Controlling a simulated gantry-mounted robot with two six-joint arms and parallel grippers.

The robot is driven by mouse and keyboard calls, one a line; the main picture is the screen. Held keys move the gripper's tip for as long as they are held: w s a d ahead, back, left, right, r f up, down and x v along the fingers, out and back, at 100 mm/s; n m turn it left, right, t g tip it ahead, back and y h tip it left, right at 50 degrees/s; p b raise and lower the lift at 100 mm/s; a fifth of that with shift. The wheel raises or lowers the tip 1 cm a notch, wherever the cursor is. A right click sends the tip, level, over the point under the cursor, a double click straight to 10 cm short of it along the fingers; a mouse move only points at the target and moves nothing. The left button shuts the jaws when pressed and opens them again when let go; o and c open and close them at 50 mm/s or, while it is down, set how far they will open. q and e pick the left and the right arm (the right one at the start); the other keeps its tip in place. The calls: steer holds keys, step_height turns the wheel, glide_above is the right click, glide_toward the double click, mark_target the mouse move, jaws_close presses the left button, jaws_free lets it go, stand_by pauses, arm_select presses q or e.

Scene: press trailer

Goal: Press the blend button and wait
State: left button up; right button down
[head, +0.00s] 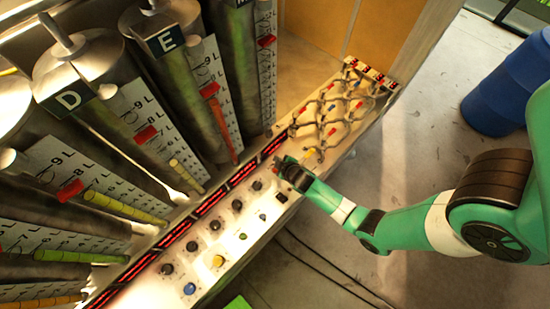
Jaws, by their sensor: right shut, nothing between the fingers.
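A sloping cream control panel (203,245) runs diagonally through the middle of the head view. It carries several black knobs, a yellow button (218,261), a blue button (189,288) and a small green button (243,236). I cannot read any label, so I cannot tell which one is the blend button. My right gripper (284,168) is shut and empty at the panel's upper right part, beyond the row of knobs. I cannot tell whether its tip touches the panel, and it hides the surface under it. My left gripper is not in view.
Metal tanks, marked D (68,100) and E (167,41) among others, with level scales stand behind the panel. A patch section with tangled cables (335,110) lies just beyond my right gripper. A blue barrel (505,95) stands at right. Cables (335,262) lie on the otherwise clear floor.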

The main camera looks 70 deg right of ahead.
step_height(320, 180, down, 8)
steer(key=b, duration=0.7)
steer(key=shift+f, duration=0.1)
stand_by(1.5)
steer(key=shift+f+b, duration=0.4)
steer(key=shift+b, duration=0.1)
steer(key=shift+f+b, duration=0.35)
steer(key=shift+f, duration=0.05)
stand_by(0.3)
steer(key=shift+r, duration=0.15)
steer(key=shift+r+p, duration=0.65)
steer(key=shift+p, duration=0.15)
step_height(320, 180, up, 5)
steer(key=p, duration=0.4)
steer(key=shift+p, duration=0.4)
